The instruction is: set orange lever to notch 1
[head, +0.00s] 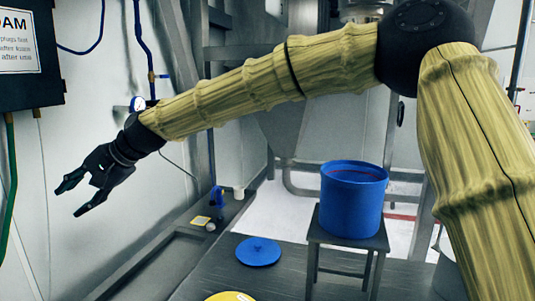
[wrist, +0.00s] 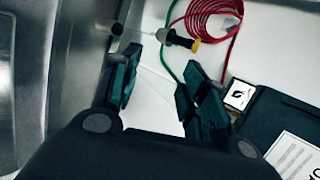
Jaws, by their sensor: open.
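No clearly orange lever can be made out in either view. In the wrist view, a small yellow-orange piece (wrist: 195,45) sits at the end of a dark fitting (wrist: 172,38) by the wall; whether it is part of the lever I cannot tell. No notches are legible. My gripper (head: 72,199) is open and empty at the left of the head view, in front of the white wall. In the wrist view, my gripper (wrist: 162,72) has its two fingers spread, with the fitting in the picture just above the gap between them.
A red coiled hose (wrist: 208,18) and a green hose (wrist: 172,72) are near the fitting. A dark wall box (head: 25,55) bears a white sign. A blue bucket (head: 350,208) stands on a stool (head: 318,236). A blue lid (head: 258,251) lies nearby.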

